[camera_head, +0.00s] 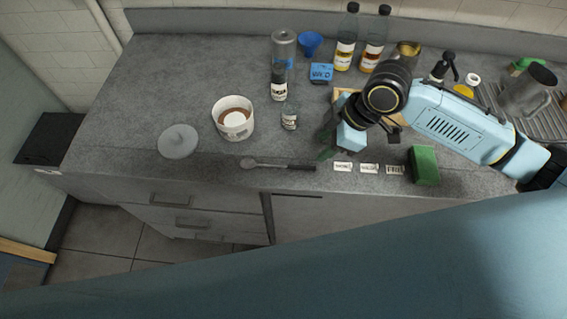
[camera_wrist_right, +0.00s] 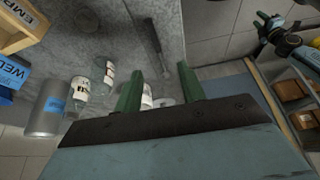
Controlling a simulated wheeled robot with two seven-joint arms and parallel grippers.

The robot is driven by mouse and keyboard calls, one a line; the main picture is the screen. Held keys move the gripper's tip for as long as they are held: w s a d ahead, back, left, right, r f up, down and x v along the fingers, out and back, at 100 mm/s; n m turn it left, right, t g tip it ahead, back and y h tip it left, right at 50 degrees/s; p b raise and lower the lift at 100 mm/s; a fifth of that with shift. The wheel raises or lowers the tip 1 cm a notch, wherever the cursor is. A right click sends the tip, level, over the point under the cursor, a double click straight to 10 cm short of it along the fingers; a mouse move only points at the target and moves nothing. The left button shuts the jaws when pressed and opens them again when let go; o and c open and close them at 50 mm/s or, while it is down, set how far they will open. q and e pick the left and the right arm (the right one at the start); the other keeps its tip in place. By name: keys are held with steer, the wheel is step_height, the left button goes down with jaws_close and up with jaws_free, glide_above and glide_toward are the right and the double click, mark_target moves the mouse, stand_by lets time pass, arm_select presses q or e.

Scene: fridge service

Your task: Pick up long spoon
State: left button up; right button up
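The long spoon (camera_head: 280,165) lies flat near the front edge of the grey counter, its bowl to the left and its dark handle to the right in the head view. In the right wrist view the spoon (camera_wrist_right: 158,48) lies beyond the fingertips. My right gripper (camera_head: 327,145) is above the counter, behind and right of the handle end. Its green fingers (camera_wrist_right: 160,77) are apart with nothing held between them. What seems to be my left gripper (camera_wrist_right: 268,20) shows small at the upper right of the wrist view; its opening is unclear.
A white tub (camera_head: 233,118), a round lid (camera_head: 178,141) and a small bottle (camera_head: 289,116) stand behind the spoon. Labels (camera_head: 369,168) and a green block (camera_head: 424,165) lie to its right.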

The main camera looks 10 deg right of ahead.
glide_above(299, 166)
steer(key=s+d, duration=0.1)
steer(key=d, duration=0.2)
step_height(299, 166, down, 7)
steer(key=shift+s+a+r, duration=0.15)
steer(key=x, duration=0.4)
steer(key=shift+w+a+f, duration=0.2)
steer(key=shift+w+a, duration=0.05)
steer(key=shift+w, duration=0.05)
steer(key=shift+f, duration=0.3)
steer(key=shift+a+f, duration=0.1)
steer(key=shift+f, duration=0.05)
jaws_close()
